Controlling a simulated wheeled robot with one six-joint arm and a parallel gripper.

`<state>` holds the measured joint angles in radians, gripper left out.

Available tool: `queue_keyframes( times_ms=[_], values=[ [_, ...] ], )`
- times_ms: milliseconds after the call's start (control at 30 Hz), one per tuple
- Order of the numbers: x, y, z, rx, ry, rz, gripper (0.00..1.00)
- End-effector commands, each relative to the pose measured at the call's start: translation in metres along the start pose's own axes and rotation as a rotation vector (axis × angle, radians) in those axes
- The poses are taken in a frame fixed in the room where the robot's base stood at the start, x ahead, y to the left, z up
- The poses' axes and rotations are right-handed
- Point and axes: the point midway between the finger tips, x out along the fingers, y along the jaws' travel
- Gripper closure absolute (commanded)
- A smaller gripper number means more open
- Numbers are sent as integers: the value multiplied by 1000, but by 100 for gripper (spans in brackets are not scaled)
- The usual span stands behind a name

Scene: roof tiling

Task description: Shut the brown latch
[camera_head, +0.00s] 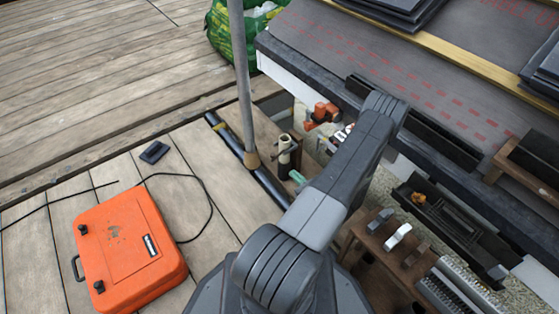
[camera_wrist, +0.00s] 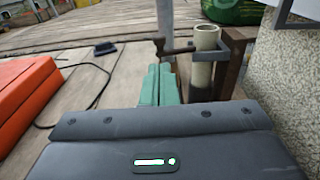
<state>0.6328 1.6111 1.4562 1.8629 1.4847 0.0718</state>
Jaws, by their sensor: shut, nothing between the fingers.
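My gripper (camera_wrist: 160,72) shows in the wrist view as two green fingers side by side, closed and empty. In the head view its green tip (camera_head: 297,177) shows beyond my forearm. Just ahead and right of the fingers in the wrist view is a cream upright cylinder (camera_wrist: 206,42), with a dark bracket beside it. A short dark brown bar (camera_wrist: 176,50) sticks out to its left, possibly the brown latch; I cannot tell its position clearly. The fingers look apart from it. In the head view the cylinder (camera_head: 285,144) stands by the roof's lower edge; the bar is too small to make out.
An orange case (camera_head: 128,246) lies on the deck at left, with a black cable (camera_head: 205,190) and a small dark block (camera_head: 154,152). A grey pole (camera_head: 242,80) rises near the gripper. A green bag (camera_head: 225,35) stands behind. A tool shelf (camera_head: 385,240) is at right.

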Motion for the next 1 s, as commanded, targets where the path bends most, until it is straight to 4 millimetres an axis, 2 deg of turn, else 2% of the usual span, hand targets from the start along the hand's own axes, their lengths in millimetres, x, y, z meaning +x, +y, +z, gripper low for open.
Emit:
queue_keyframes(
  times_ms=[200,333,800,1000],
  values=[
    [1,0,0,-1,1,2,100],
    [11,1,-1,-2,1,5,100],
    [86,1,-2,-4,0,5,100],
    [99,1,0,-1,1,3,100]
  ],
)
